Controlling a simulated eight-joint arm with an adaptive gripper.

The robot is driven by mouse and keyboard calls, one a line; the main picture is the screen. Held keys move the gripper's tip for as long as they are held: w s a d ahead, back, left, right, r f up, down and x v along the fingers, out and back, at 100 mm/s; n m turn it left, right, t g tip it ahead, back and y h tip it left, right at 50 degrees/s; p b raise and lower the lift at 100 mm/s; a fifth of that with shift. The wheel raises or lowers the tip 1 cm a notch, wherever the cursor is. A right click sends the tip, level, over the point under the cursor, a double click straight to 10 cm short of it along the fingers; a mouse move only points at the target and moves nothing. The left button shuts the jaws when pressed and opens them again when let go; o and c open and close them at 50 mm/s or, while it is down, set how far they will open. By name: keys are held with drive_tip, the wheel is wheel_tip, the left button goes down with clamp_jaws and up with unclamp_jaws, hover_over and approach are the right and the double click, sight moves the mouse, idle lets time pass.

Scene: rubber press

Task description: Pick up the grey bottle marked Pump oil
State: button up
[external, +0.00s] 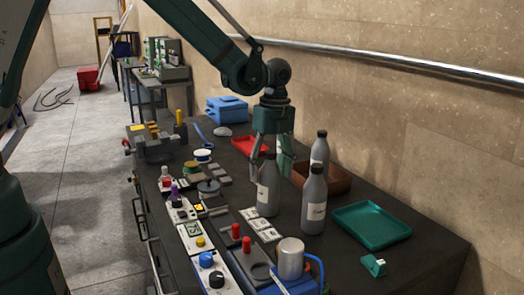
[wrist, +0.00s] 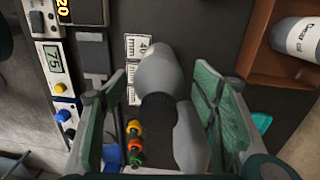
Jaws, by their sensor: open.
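A grey bottle (external: 268,190) with a pale label stands upright on the bench below my gripper (external: 270,162). In the wrist view a grey bottle (wrist: 163,68) with a black cap lies between my open fingers (wrist: 160,88), with gaps showing beside it. A second grey bottle (external: 314,204) with a dark cap stands to the right. A third grey bottle (external: 320,150) stands behind, at the brown tray. In the wrist view, a bottle (wrist: 298,38) at that tray has a label ending in "oil"; its first word is unclear. I cannot read "Pump oil" on any label.
The brown tray (external: 342,182) is behind the bottles and a green tray (external: 371,225) at the right. A red tray (external: 247,145) is at the back. Instruments, red knobs and a metal cylinder (external: 290,257) crowd the front-left. Bench right of the bottles is fairly clear.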

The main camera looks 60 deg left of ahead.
sight(269, 186)
drive_tip(key=shift+f, duration=0.1)
drive_tip(key=shift+s+d+f+p, duration=0.1)
drive_tip(key=shift+f+p, duration=0.05)
drive_tip(key=shift+f, duration=1.1)
drive_tip(key=shift+s+f+p, duration=0.1)
drive_tip(key=shift+f+p, duration=0.05)
drive_tip(key=shift+f, duration=1.1)
drive_tip(key=c, duration=1.3)
